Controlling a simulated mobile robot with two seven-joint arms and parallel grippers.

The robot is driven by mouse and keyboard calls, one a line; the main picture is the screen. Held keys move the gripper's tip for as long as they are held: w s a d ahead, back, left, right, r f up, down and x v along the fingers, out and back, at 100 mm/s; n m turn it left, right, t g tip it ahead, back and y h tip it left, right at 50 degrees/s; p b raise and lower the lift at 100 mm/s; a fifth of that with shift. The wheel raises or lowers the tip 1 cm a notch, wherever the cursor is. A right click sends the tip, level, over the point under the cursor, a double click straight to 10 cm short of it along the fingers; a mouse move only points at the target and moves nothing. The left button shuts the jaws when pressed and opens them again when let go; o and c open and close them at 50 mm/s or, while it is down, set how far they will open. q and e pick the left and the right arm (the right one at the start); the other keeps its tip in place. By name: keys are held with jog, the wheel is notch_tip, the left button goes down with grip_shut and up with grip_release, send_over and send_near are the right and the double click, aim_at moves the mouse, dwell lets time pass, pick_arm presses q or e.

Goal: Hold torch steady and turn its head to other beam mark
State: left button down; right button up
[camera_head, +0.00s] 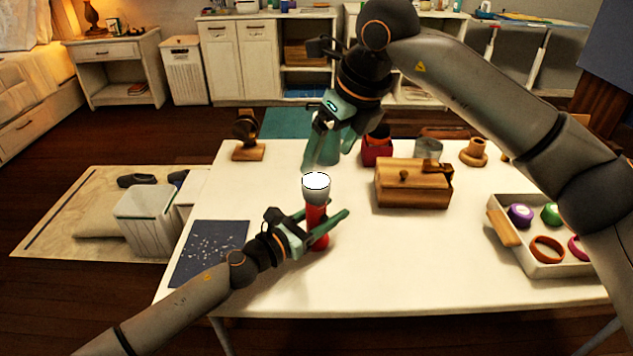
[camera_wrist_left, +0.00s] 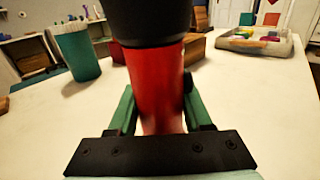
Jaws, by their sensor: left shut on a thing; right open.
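The torch has a red body (camera_head: 316,224) and a wide head (camera_head: 316,190) with a bright white face turned up. It stands about upright near the middle of the table. In the left wrist view the red body (camera_wrist_left: 155,85) rises between my fingers to a black head (camera_wrist_left: 150,20), cut off by the top edge. My left gripper (camera_head: 325,222) is shut around the red body. My right gripper (camera_head: 328,158) is open and empty, pointing down above and just behind the head, apart from it. The beam marks cannot be made out.
A wooden box (camera_head: 412,188) is to the right. A tray (camera_head: 576,268) of coloured rings is farther right. A dark blue mat (camera_head: 205,255) lies left. The table front is clear.

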aim_at(317, 180)
jog(key=x, duration=0.9)
jog(key=c, duration=1.4)
